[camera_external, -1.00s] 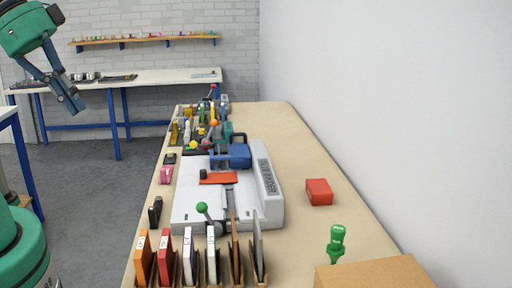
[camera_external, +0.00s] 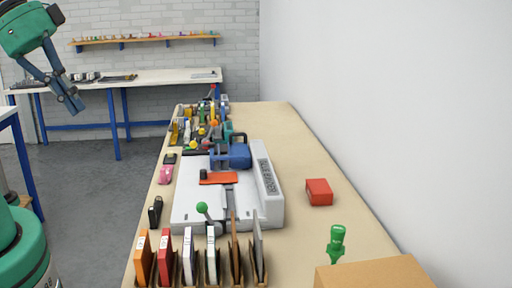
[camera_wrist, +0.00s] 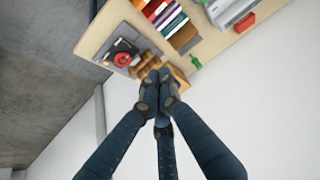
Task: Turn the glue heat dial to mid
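A dark unit with a round red dial (camera_wrist: 122,59) sits near the bench edge in the wrist view. It looks like the glue heat dial, but its marks and setting are too small to read. The outside view does not show it. My gripper (camera_external: 72,104) hangs at the upper left in the outside view, in the air and left of the long bench. Its blue fingers are close together with nothing between them. In the wrist view the fingertips (camera_wrist: 158,78) meet, below and right of the red dial and apart from it.
Floor (camera_external: 90,190) is clear at left.

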